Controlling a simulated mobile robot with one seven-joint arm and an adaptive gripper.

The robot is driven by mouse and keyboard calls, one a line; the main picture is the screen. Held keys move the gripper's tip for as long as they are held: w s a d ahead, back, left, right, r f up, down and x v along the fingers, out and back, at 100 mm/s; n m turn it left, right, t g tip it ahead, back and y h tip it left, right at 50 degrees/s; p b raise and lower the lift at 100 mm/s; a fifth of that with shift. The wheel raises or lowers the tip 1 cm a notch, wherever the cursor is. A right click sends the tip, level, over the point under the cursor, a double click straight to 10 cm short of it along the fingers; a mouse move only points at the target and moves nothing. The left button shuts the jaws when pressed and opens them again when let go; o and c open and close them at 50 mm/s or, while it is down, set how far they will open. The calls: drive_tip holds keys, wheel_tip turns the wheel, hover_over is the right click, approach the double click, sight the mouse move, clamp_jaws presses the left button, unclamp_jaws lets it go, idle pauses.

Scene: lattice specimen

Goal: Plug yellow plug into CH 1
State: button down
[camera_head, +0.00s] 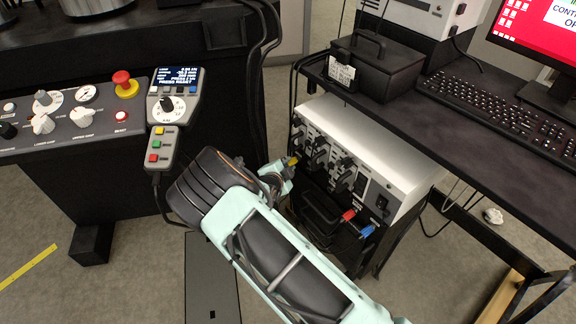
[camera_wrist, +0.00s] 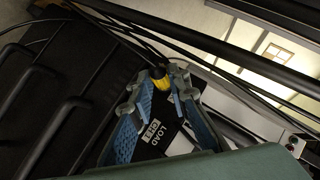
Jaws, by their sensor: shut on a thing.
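My gripper (camera_head: 277,177) is shut on the yellow plug (camera_head: 293,161), in front of the left part of the white amplifier box's dark front panel (camera_head: 330,172). In the wrist view my gripper (camera_wrist: 160,98) shows blue textured pads around the yellow plug (camera_wrist: 160,83). Several dark connectors sit along the upper panel; the CH 1 socket cannot be picked out. I cannot tell whether the plug touches the panel.
A red plug (camera_head: 348,215) and a blue plug (camera_head: 367,231) stand out low on the panel. A desk (camera_head: 480,150) with a keyboard (camera_head: 505,112) overhangs to the right. A handheld controller (camera_head: 170,105) and console (camera_head: 70,118) are left. Black cables hang near my gripper.

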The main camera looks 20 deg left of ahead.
drive_tip(key=shift+s+a, duration=0.4)
drive_tip(key=shift+s, duration=0.2)
idle(0.5)
drive_tip(key=shift+s+a, duration=0.55)
drive_tip(key=shift+s, duration=0.3)
drive_tip(key=shift+s+a, duration=0.55)
drive_tip(key=shift+s, duration=0.3)
